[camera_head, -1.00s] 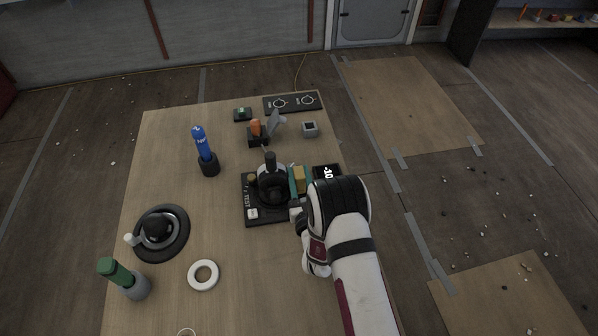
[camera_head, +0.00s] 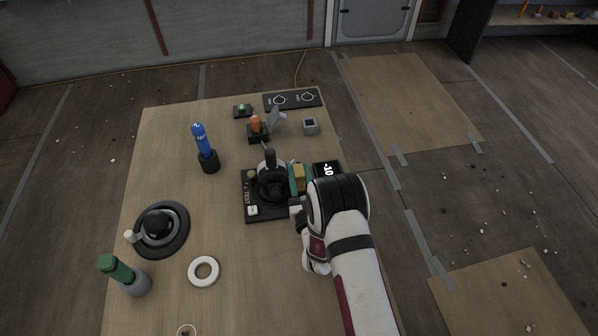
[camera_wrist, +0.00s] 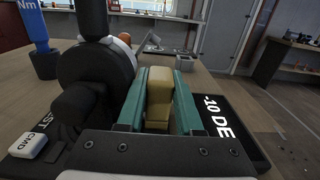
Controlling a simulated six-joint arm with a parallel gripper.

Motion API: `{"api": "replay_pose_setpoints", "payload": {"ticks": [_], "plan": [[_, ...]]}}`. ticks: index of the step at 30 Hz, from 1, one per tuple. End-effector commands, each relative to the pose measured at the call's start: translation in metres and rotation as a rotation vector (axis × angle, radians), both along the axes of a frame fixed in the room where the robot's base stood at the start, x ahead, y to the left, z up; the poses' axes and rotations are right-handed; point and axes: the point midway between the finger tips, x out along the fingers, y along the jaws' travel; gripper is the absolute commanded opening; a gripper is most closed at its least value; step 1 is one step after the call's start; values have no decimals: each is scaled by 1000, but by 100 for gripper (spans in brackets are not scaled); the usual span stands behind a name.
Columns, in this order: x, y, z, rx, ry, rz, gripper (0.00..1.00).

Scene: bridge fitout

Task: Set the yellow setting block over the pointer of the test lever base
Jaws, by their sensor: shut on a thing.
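The test lever base (camera_head: 248,213) is a black plate marked TEST, with a round housing (camera_head: 277,187) and an upright dark lever (camera_head: 270,158). My gripper (camera_head: 300,178) is at the right side of this housing. Its teal fingers are shut on the yellow setting block (camera_head: 299,171). In the wrist view the yellow block (camera_wrist: 159,92) stands between the fingertips (camera_wrist: 162,75), close to the right of the housing. I cannot make out the pointer, and cannot tell whether the block is over it or touching the base.
A blue-handled tool (camera_head: 200,138) stands in a black holder at left. A black disc (camera_head: 163,240), white ring (camera_head: 203,271) and green-handled tool (camera_head: 115,268) are front left. Bare table lies between.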

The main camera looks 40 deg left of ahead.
Motion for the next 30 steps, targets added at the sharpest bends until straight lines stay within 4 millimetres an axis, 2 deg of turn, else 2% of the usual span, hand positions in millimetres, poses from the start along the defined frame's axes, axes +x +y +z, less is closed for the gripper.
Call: {"api": "replay_pose_setpoints", "payload": {"ticks": [8,9,14,15,30], "plan": [[0,0,-3,0,0,0,0],[0,0,-3,-1,1,0,38],[0,0,-3,0,0,1,67],[-1,1,-3,0,0,2,70],[-2,3,-2,0,-3,10,70]]}}
